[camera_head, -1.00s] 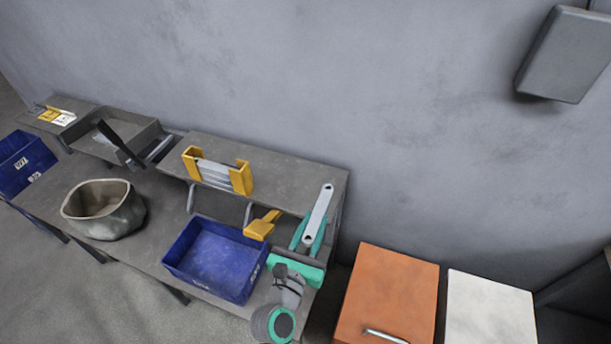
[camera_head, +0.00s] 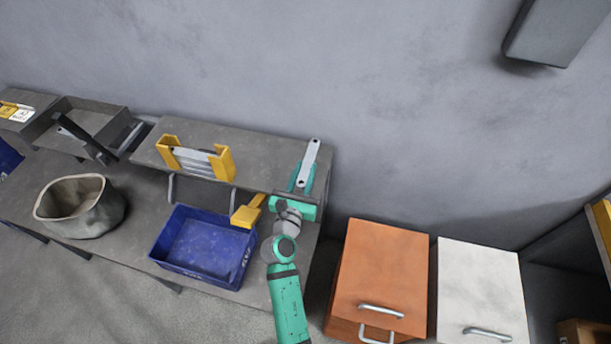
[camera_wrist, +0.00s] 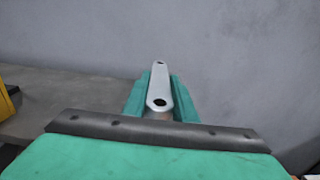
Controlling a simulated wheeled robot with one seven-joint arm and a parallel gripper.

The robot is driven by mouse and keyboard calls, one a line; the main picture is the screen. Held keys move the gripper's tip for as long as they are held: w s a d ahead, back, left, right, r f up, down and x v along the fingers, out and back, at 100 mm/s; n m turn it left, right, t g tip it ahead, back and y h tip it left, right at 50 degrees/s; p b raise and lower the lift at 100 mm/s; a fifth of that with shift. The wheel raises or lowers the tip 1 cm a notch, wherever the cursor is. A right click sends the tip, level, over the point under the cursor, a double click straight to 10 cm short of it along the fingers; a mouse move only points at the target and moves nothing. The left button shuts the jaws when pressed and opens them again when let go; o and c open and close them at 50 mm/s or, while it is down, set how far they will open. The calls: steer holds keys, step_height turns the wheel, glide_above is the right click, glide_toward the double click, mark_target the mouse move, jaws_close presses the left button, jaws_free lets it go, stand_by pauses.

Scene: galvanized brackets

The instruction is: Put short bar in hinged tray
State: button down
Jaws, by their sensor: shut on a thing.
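The short bar (camera_head: 310,158) is a light grey flat strip with a hole at each end. My gripper (camera_head: 303,178) is shut on it beside the right end of the raised shelf, and the bar points up and away.
A blue bin (camera_head: 203,274), a yellow-handled tool (camera_head: 245,214) and a grey round pot (camera_head: 80,228) are on the lower bench. A yellow holder with grey strips (camera_head: 195,160) stands on the shelf (camera_head: 265,155). Orange (camera_head: 385,265) and white (camera_head: 480,285) cabinets stand right.

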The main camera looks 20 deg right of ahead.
mark_target(305, 170)
steer(key=w+f, duration=0.1)
steer(key=w+d+f, duration=0.1)
steer(key=shift+w+f, duration=0.2)
steer(key=shift+f, duration=0.15)
steer(key=shift+w+f, duration=0.15)
steer(key=shift+f, duration=1.45)
steer(key=shift+f, duration=0.15)
steer(key=c, duration=1.4)
jaws_free()
steer(key=shift+c, duration=0.2)
